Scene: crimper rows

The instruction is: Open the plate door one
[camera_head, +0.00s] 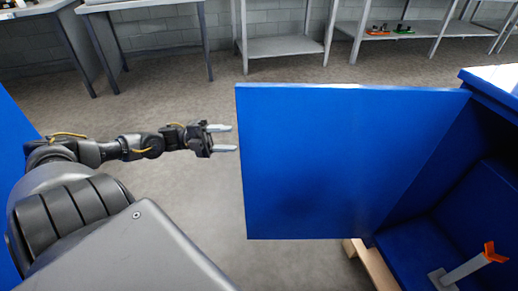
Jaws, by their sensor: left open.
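A blue plate door (330,160) stands swung out from a blue cabinet (490,90) at the right, hinged on its right side. Its flat face fills the middle of the head view, and its free left edge is at the centre. My left gripper (232,138) is open and empty, with its two light fingers pointing right, close to that free edge. I cannot tell whether the fingertips touch the door. My right gripper is not in view.
Inside the cabinet at lower right stands a grey post with an orange tip (468,268). A wooden piece (372,266) shows below the door. Grey tables (140,5) and shelves (285,46) line the back wall. The floor between is clear.

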